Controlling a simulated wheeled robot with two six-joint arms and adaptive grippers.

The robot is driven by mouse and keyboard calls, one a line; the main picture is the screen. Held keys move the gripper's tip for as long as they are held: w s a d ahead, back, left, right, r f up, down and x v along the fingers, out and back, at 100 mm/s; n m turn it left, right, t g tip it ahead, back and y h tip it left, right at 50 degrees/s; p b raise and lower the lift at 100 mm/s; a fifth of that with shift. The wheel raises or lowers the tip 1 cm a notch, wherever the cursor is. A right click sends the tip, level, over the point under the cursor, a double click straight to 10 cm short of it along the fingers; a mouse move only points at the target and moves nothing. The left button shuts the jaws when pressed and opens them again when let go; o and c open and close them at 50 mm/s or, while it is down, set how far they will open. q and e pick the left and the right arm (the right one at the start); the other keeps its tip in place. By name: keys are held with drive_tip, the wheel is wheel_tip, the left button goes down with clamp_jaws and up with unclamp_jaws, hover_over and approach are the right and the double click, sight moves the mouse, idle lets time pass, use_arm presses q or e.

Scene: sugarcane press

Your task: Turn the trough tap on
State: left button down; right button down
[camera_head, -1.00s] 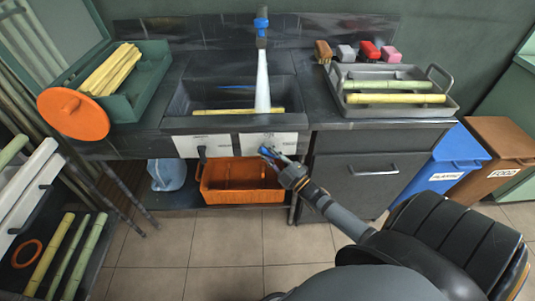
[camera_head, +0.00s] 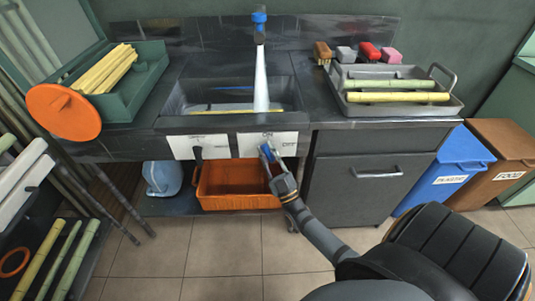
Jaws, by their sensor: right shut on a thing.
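The trough (camera_head: 176,103) is a dark sink set in the counter. A blue-topped tap (camera_head: 259,20) stands over it, and a white stream runs straight down into it. On its front, the right white panel (camera_head: 288,138) reads ON at the top and OFF at the right. My right gripper (camera_head: 268,152) is shut on the blue tap handle (camera_head: 265,148) at this panel, with its fingers hiding part of the handle. The handle's exact angle is hard to tell. The left white panel (camera_head: 180,146) carries a dark lever (camera_head: 197,153). My left gripper is not in view.
An orange crate (camera_head: 235,203) sits under the trough, behind my right gripper. A drawer cabinet (camera_head: 345,200) stands to its right. A grey tray (camera_head: 405,107) with canes is on the counter. An orange disc (camera_head: 63,112) leans at the left. Floor in front is clear.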

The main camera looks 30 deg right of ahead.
drive_tip(key=shift+f, duration=0.15)
drive_tip(key=c, duration=1.2)
unclamp_jaws()
